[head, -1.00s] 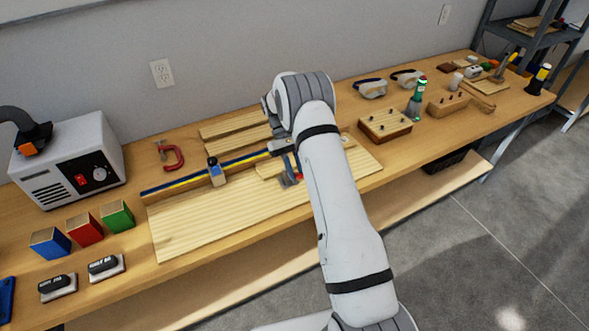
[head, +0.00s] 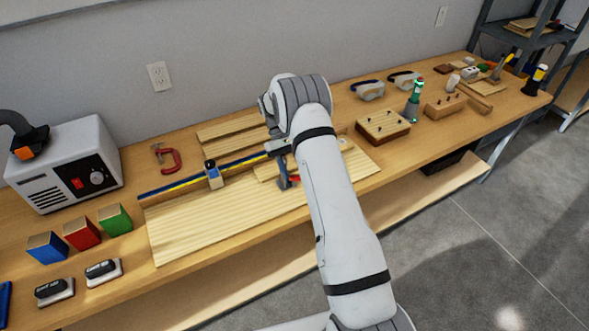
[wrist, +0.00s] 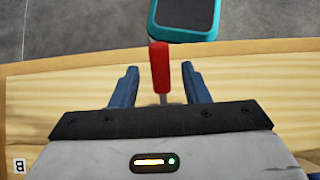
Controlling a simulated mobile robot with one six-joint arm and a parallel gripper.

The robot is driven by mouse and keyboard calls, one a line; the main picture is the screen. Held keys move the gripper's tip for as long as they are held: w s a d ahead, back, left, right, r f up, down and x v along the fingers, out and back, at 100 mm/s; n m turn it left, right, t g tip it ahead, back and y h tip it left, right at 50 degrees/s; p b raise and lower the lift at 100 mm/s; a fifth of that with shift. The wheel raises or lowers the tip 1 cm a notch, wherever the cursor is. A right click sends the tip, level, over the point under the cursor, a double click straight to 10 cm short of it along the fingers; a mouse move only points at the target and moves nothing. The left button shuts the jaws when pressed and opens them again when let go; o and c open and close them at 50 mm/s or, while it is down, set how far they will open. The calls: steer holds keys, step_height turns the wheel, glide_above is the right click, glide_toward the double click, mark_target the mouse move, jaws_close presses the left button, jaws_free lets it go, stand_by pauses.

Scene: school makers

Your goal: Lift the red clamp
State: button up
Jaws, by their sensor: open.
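A red C-shaped clamp (head: 170,160) lies at the back of the bench, left of the long striped bar, in the head view. My gripper (head: 284,181) is right of it, low over the front part of the wooden board. In the wrist view my gripper (wrist: 159,70) is open. A red handle (wrist: 160,64) with a thin grey shaft shows between its two blue fingers, with gaps on both sides. A bit of red (head: 295,179) also shows beside the fingers in the head view. My arm hides the rest, so I cannot tell what tool it belongs to.
A teal-edged dark object (wrist: 185,15) shows beyond the bench edge in the wrist view. The wooden board (head: 185,240) lies under my gripper. A grey power unit (head: 70,165) and coloured blocks (head: 82,233) stand left; a peg block (head: 383,126) stands right.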

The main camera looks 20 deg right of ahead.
steer(key=b+v, duration=0.1)
steer(key=v, duration=0.5)
steer(key=shift+w+a+r+b, duration=0.1)
steer(key=shift+w+r+b, duration=0.1)
steer(key=shift+w+b, duration=0.15)
steer(key=shift+w+r, duration=0.15)
steer(key=shift+r, duration=0.2)
steer(key=shift+r, duration=0.1)
steer(key=s+r+m+t+y, duration=0.1)
steer(key=s+r+t, duration=0.2)
steer(key=s+r, duration=0.5)
steer(key=s+r+t, duration=0.3)
steer(key=s+r, duration=0.3)
steer(key=r, duration=0.5)
steer(key=s+f+m+t+y, duration=0.1)
steer(key=s+t, duration=0.4)
steer(key=s, duration=1.7)
steer(key=shift+a+m, duration=0.4)
steer(key=shift+a, duration=0.05)
